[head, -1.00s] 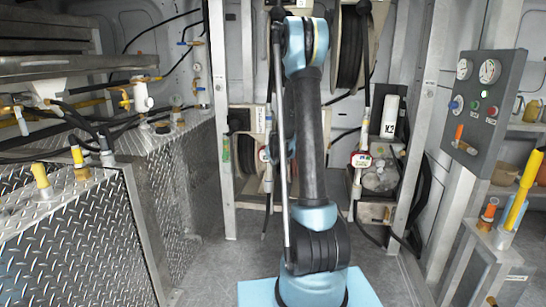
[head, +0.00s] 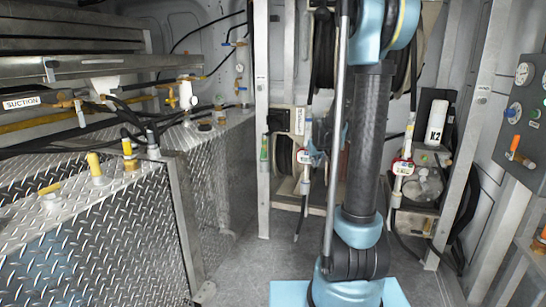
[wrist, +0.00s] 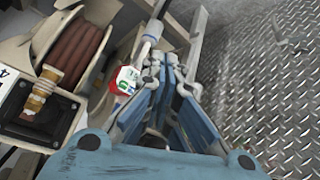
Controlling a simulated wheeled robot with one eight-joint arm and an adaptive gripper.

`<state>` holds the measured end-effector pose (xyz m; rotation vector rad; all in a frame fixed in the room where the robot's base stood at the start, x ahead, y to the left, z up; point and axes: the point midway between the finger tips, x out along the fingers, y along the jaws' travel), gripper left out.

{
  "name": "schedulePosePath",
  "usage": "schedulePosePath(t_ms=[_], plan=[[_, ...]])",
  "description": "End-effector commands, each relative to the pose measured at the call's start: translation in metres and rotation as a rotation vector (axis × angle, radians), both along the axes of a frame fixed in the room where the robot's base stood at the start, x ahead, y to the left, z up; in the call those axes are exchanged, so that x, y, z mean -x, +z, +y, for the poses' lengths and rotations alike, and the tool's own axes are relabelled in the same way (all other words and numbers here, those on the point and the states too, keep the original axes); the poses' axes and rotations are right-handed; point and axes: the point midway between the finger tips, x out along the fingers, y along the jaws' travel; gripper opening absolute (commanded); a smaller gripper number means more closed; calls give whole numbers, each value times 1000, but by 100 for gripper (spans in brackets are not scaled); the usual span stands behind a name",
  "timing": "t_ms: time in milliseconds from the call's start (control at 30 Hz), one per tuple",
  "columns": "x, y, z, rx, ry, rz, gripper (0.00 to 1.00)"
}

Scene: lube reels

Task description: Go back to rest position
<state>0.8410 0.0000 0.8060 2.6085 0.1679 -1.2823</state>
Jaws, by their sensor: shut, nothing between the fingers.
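My gripper (wrist: 165,62) shows in the wrist view with its blue fingers drawn together and nothing between them. A red and white handle piece with a green label (wrist: 125,80) is just left of the fingers; I cannot tell whether they touch. In the head view my blue and black arm stands upright right of the middle. A small blue part of my gripper (head: 314,154) shows left of the arm, in front of the reel rack; the rest is hidden.
A brown hose reel (wrist: 70,50) is left in the wrist view. Diamond-plate boxes (head: 100,235) fill the left side. A rack post (head: 262,120) stands left of the reels. A gauge panel (head: 525,115) is at the right. Grey floor (head: 245,270) is clear between them.

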Motion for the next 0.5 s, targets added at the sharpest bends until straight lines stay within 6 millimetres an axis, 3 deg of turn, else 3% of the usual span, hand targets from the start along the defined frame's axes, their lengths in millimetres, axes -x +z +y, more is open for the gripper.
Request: schedulePosePath(t_ms=[500], plan=[[145, 21, 2, -43, -66, 156, 0]])
